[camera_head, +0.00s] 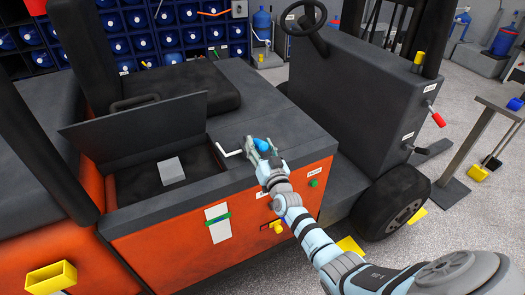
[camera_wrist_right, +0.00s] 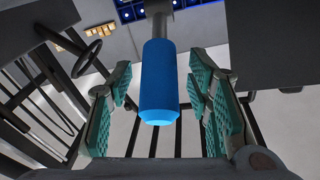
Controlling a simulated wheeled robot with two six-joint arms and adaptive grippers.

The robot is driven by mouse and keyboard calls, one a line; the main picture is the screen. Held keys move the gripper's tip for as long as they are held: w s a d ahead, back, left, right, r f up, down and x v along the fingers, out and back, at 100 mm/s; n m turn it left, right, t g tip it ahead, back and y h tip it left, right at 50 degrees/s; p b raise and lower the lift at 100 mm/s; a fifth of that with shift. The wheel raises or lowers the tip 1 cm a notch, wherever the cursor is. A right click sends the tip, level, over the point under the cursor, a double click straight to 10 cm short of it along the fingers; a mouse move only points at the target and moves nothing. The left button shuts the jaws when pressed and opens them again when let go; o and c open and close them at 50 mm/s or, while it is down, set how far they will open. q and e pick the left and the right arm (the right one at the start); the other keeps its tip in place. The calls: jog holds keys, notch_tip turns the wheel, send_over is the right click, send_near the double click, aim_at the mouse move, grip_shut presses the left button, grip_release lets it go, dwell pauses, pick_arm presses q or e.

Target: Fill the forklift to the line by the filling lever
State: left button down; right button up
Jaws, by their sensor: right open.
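The orange and dark grey forklift (camera_head: 210,255) fills most of the head view. A blue cylindrical handle (camera_head: 262,145) is at its top side edge; beside it is a bent silver rod (camera_head: 228,152). I cannot tell whether they join. My right gripper (camera_head: 263,152) is open at the blue handle. In the right wrist view, the blue handle (camera_wrist_right: 159,85) stands between the two spread teal finger pads, with gaps on both sides. A pale gauge plate with a green line (camera_head: 218,222) is on the orange side panel. My left gripper is out of view.
A raised dark lid (camera_head: 140,125) stands beside an open compartment with a grey block (camera_head: 172,170) inside. A yellow knob (camera_head: 277,227) and green button (camera_head: 314,183) are on the side panel. A red-ended lever (camera_head: 437,117) juts from the console.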

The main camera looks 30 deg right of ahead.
jog(key=s+a+f, duration=0.1)
jog(key=s+a, duration=0.1)
jog(key=s, duration=0.9)
jog(key=shift+s, duration=0.2)
